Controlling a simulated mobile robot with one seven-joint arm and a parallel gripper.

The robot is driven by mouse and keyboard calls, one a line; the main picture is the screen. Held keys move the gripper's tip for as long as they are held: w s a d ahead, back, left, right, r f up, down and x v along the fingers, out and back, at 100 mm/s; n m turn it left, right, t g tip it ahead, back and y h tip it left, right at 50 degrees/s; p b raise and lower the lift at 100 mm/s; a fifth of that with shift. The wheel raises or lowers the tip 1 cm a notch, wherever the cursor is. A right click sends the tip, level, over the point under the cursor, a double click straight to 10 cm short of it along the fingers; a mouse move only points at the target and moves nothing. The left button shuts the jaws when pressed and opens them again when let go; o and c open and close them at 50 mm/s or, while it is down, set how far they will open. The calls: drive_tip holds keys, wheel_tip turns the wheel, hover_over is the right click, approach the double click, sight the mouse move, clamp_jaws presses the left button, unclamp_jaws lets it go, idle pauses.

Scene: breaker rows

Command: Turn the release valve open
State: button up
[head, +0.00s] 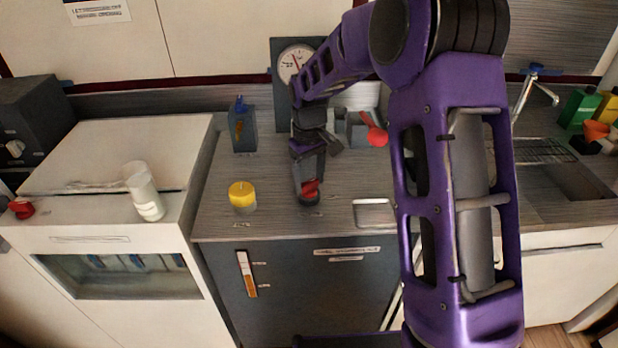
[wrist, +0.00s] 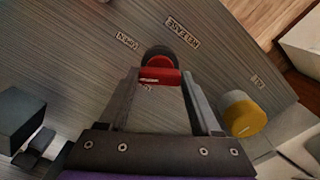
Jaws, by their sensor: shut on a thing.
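The release valve is a red bar handle on a round dark base. It stands on the counter near its front edge in the head view (head: 311,188) and lies between my fingertips in the wrist view (wrist: 160,77). My gripper (head: 309,180) points down over it and is shut on the red handle, one finger on each side in the wrist view (wrist: 161,82). In the wrist view the handle's bar lies roughly across the picture, from finger to finger. A RELEASE label (wrist: 182,33) lies on the counter beyond the valve. Smaller labels around it are hard to read.
A yellow round knob (head: 242,194) stands left of the valve. A dark blue-grey box (head: 242,126) and a gauge panel (head: 297,62) are behind. A red-ended lever (head: 376,132) is at the back right. A white cup (head: 145,192) stands on the left unit.

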sight(309, 181)
drive_tip(key=m, duration=0.6)
idle(0.7)
drive_tip(key=o, duration=1.4)
wheel_tip(309, 181, up, 18)
drive_tip(key=shift+f+p, duration=0.25)
drive_tip(key=shift+p, duration=0.8)
drive_tip(key=shift+w, duration=0.1)
